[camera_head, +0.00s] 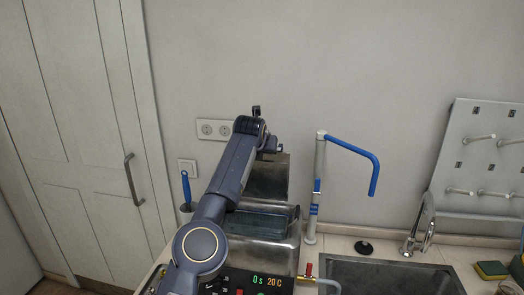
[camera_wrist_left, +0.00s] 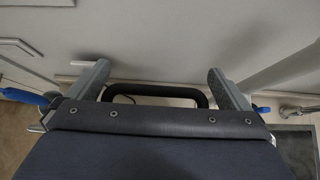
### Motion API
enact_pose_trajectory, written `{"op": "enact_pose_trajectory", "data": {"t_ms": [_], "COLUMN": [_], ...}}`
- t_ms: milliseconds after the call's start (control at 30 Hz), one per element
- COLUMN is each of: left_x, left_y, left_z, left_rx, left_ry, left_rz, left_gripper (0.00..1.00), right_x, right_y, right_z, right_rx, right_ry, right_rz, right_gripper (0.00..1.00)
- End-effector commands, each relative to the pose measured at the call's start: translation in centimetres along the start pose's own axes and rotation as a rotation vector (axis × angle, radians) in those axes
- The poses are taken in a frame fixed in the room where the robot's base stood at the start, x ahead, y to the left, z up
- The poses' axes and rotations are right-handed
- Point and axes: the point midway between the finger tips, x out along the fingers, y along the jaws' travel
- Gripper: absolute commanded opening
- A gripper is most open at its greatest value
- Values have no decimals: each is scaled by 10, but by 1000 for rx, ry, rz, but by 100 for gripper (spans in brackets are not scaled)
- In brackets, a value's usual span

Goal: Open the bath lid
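The metal bath (camera_head: 292,240) stands on the counter, with a display reading 0 s and 20 C on its front. Its lid (camera_head: 270,178) appears raised, standing roughly upright at the back, and the dark bath opening shows below it. My left arm covers the left part of both. My left gripper (camera_head: 264,130) is at the top of the raised lid. In the left wrist view its fingers (camera_wrist_left: 160,76) are wide apart, one towards each end of a black handle (camera_wrist_left: 155,88); I see no clear grip on it. My right gripper is not in view.
A white post with a blue bent arm (camera_head: 350,150) stands right of the bath. A tap (camera_head: 420,225), sink (camera_head: 390,278) and peg rack (camera_head: 485,150) are further right. A blue-handled brush (camera_head: 186,188) stands left. The wall is close behind.

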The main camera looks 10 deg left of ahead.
Motion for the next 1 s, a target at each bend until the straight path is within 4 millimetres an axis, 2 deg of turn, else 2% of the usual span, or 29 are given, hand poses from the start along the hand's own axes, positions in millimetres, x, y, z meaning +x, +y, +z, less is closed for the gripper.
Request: {"op": "enact_pose_trajectory", "data": {"t_ms": [167,400,567,900,1000], "left_x": [-10,-51,-71,-78,-79], "left_y": [1,0,-1,-1,1], "left_z": [-3,-3,-1,0,3], "left_rx": [0,2,1,1,4], "left_ry": [-2,-5,-3,-1,-10], "left_rz": [0,-1,0,0,8], "left_gripper": [100,100,100,100,87], "right_x": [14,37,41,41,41], "right_y": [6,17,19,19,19], "right_z": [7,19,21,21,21], "right_rx": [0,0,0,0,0], "right_ry": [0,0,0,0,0], "right_rz": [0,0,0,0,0], "right_gripper": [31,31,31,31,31]}}
